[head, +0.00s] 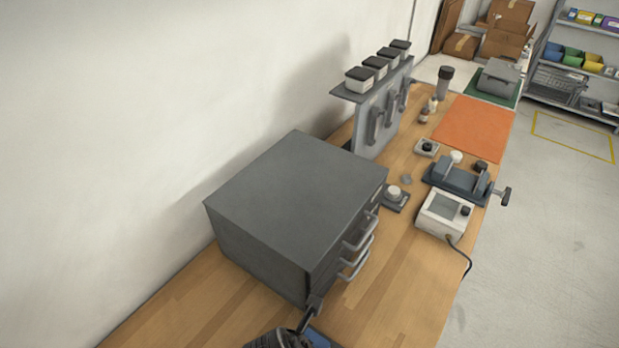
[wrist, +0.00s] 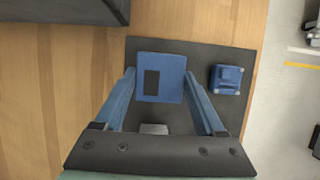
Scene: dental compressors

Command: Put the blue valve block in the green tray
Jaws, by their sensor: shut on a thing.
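In the wrist view, my gripper (wrist: 160,78) has its two blue fingers on either side of a blue block with a dark rectangular opening, which I take as the blue valve block (wrist: 174,64). The jaws are shut on it. It is over a dark mat (wrist: 215,54); whether it touches the mat is unclear. A smaller blue block (wrist: 226,79) sits on the mat to the right, apart from the fingers. In the head view, a flat green surface (head: 511,101) lies under a grey device at the far end; I cannot tell if this is the green tray.
A grey drawer cabinet (head: 290,190) stands on the wooden bench, handles facing right. Beyond are a rack with black-lidded jars (head: 380,68), a white display unit (head: 442,214), a vise (head: 460,178) and an orange mat (head: 473,128). Bare wood shows at the front right.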

